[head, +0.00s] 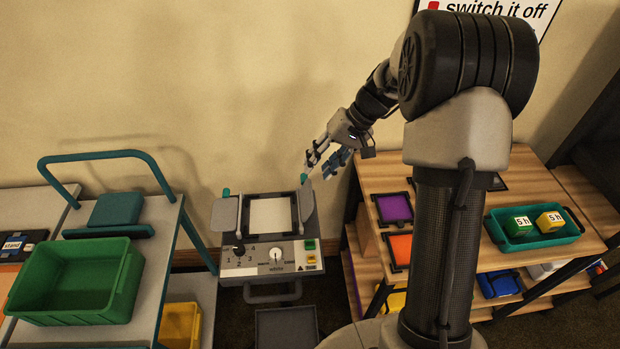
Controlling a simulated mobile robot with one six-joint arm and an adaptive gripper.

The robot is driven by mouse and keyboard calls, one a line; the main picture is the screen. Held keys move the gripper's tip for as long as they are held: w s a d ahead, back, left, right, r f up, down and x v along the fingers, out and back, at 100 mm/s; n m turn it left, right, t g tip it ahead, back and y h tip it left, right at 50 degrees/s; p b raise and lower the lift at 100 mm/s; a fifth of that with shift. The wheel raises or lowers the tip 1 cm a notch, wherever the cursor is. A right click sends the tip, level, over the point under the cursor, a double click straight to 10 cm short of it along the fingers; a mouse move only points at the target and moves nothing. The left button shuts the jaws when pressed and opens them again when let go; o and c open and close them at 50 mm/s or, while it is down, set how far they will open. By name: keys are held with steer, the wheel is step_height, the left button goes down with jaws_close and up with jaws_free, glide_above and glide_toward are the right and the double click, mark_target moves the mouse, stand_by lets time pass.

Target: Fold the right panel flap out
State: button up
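A grey panel unit (242,262) with a pale square face (271,218) stands against the wall, left of centre in the head view. Its right panel flap (306,205) is a grey plate at the right edge of the face, seen steeply from the side. A small teal knob (304,178) tops it. The left flap (225,214) is spread out to the left, also with a teal knob. My gripper (319,167) is just above and right of the right flap's knob. Its fingers look apart, with nothing between them. Whether it touches the knob cannot be told.
A teal-handled cart with a green bin (76,282) stands to the left. A wooden shelf (462,208) to the right carries purple (393,208) and orange (400,250) squares and a teal tray (498,240) with two blocks. My arm crosses in front of this shelf.

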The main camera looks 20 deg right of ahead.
mark_target(306, 195)
steer(key=x, duration=0.5)
steer(key=shift+a+f+b, duration=0.1)
steer(key=shift+b, duration=0.3)
steer(key=shift+c, duration=0.5)
jaws_close()
